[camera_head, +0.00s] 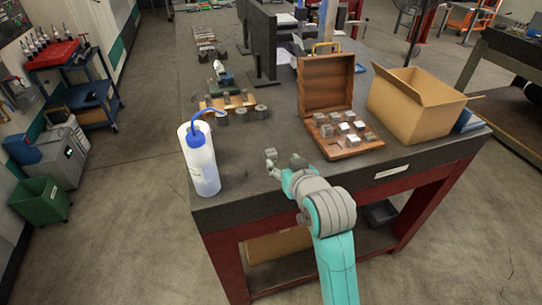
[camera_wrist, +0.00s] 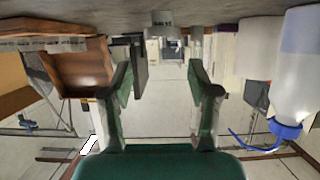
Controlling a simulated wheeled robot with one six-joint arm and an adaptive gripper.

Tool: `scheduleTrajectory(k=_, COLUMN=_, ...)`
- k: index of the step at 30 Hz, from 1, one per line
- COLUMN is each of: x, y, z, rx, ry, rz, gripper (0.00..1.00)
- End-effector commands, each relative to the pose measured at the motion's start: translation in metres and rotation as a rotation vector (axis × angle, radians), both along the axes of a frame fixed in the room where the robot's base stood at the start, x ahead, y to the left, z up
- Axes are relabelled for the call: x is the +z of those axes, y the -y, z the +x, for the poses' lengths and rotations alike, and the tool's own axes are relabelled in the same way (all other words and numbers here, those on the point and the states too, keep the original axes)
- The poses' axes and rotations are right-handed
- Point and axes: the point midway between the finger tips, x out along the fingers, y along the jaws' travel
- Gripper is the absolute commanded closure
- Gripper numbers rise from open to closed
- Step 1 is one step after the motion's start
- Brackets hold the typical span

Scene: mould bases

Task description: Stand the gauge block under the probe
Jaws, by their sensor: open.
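My gripper (camera_head: 285,157) is open and empty, low over the front of the dark bench top (camera_head: 235,180). In the wrist view, which is upside down, its two green-and-grey fingers (camera_wrist: 162,75) stand wide apart. A small grey block (camera_wrist: 163,22) with dark marking shows beyond the fingers, roughly centred between them and apart from them. It may be the gauge block; I cannot match it surely in the head view. The open wooden case (camera_head: 325,85) holds several grey metal blocks (camera_head: 345,127) right of my gripper. I cannot make out the probe clearly.
A white wash bottle (camera_head: 199,160) with a blue cap stands left of my gripper. Grey cylinders (camera_head: 262,110) and a wooden holder (camera_head: 228,103) lie farther back. A cardboard box (camera_head: 412,105) is at right. Dark upright panels (camera_head: 262,45) stand behind. Bench room around my gripper is clear.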

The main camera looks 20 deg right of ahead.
Motion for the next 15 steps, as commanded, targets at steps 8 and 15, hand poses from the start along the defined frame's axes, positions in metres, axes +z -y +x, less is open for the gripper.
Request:
scheduleTrajectory(k=8, x=-0.014, y=0.0, z=0.035, rx=0.0, ry=-0.003, rz=0.0, gripper=0.4)
scheduleTrajectory(k=15, x=-0.022, y=-0.001, z=0.051, rx=0.0, ry=-0.001, rz=0.0, gripper=0.4)
